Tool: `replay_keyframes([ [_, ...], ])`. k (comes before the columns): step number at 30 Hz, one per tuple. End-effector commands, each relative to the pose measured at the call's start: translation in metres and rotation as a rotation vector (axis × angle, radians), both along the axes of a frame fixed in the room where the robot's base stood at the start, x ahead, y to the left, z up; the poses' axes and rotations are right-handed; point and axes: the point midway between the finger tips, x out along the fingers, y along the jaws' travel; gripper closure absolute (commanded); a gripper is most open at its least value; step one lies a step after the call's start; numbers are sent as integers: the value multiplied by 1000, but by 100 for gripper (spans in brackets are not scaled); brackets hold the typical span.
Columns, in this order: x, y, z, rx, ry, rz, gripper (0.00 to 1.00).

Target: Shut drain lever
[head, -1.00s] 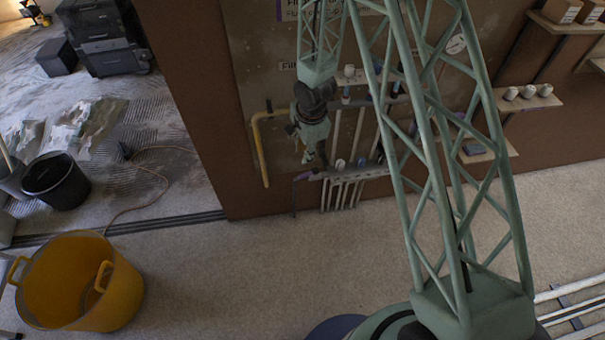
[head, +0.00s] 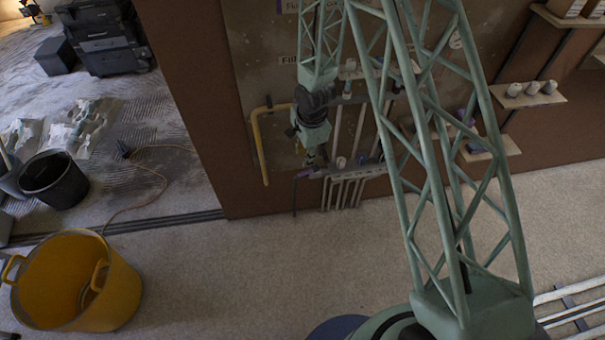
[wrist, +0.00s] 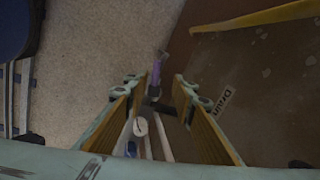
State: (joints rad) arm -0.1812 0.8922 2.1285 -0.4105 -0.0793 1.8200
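The drain lever shows as a small purple handle (head: 303,173) at the left end of the lower horizontal pipe on the wall board. In the wrist view the purple handle (wrist: 155,76) lies between the lines of my two fingers, around and beyond their tips. My gripper (wrist: 156,86) is open, its fingers well apart with nothing clasped. In the head view my gripper (head: 314,158) hangs just above the left end of the lower pipe, close to the lever. Whether a finger touches the lever cannot be told. A "Drain" label (wrist: 222,100) is on the board.
A yellow pipe (head: 258,150) runs down the board to the left of my gripper. Vertical white pipes (head: 345,192) and a round white cap (head: 341,162) stand close on the right. A yellow tub (head: 75,285) is on the floor, with open carpet before the board.

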Motion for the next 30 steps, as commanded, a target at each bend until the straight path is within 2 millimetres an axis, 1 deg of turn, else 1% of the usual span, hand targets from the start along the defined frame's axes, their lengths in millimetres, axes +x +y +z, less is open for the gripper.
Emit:
replay_keyframes([
  [1,0,0,-6,0,0,0,76],
  [8,0,0,-23,0,1,0,76],
  [17,0,0,-50,0,0,-1,76],
  [27,8,3,-93,0,1,0,76],
  [30,10,4,-102,0,0,-1,76],
])
